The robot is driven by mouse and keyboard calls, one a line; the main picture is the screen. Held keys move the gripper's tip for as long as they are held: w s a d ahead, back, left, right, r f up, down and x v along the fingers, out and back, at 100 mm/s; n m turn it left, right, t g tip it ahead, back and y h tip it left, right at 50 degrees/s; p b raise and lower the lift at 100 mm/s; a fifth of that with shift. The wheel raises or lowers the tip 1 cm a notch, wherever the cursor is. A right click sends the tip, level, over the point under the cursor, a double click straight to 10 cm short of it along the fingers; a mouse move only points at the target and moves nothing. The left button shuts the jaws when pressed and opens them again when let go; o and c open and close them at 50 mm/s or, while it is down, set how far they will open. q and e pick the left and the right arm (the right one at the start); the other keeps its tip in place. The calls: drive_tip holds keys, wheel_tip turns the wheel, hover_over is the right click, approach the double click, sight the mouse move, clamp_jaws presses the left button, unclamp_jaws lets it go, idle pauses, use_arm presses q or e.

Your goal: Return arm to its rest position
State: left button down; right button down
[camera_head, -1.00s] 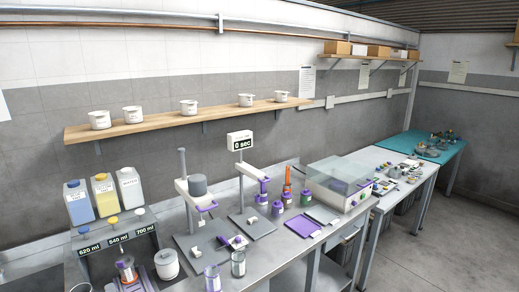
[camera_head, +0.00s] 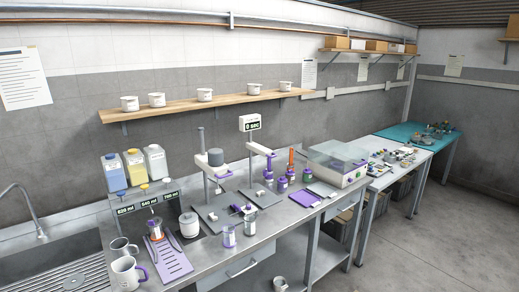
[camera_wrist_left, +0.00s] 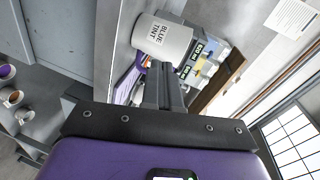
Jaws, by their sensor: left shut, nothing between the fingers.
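My left gripper (camera_wrist_left: 164,85) shows in the left wrist view, its two dark fingers together with nothing between them. Its dark palm plate and purple body fill the lower part of that view. A white tub labelled "BLUE TINT" (camera_wrist_left: 162,38) appears just beyond the fingertips; I cannot tell how far apart they are. Neither arm appears in the head view, and my right gripper is not seen.
The steel counter (camera_head: 262,240) carries dispensers (camera_head: 135,168), two stands, jars and a clear-lidded box (camera_head: 337,163). Mugs (camera_head: 127,274) stand at the front left beside a sink (camera_head: 45,262). A wall shelf (camera_head: 180,108) holds white tubs. Floor (camera_head: 430,245) is clear at right.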

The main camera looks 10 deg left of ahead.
use_arm(q)
drive_tip(key=s+d+f+n+g+h+b, duration=0.2)
drive_tip(key=s+d+f+h, duration=0.2)
drive_tip(key=d+f, duration=0.65)
drive_tip(key=s+d+f+n+g+h+b, duration=0.35)
drive_tip(key=d+f, duration=0.35)
drive_tip(key=f, duration=0.6)
drive_tip(key=s+d+f+n+g+h+b, duration=0.1)
drive_tip(key=s+d+f+n+g+h, duration=0.1)
drive_tip(key=s+d, duration=0.5)
drive_tip(key=s+d+f+n+g+h+b, duration=0.2)
drive_tip(key=s+d+f+h, duration=0.3)
drive_tip(key=d, duration=0.8)
drive_tip(key=s+f+g, duration=0.1)
drive_tip(key=s+f, duration=0.1)
drive_tip(key=s, duration=0.1)
drive_tip(key=shift+s, duration=0.2)
drive_tip(key=shift+a+n+h, duration=0.1)
drive_tip(key=shift+n+h, duration=0.15)
drive_tip(key=shift+n, duration=0.1)
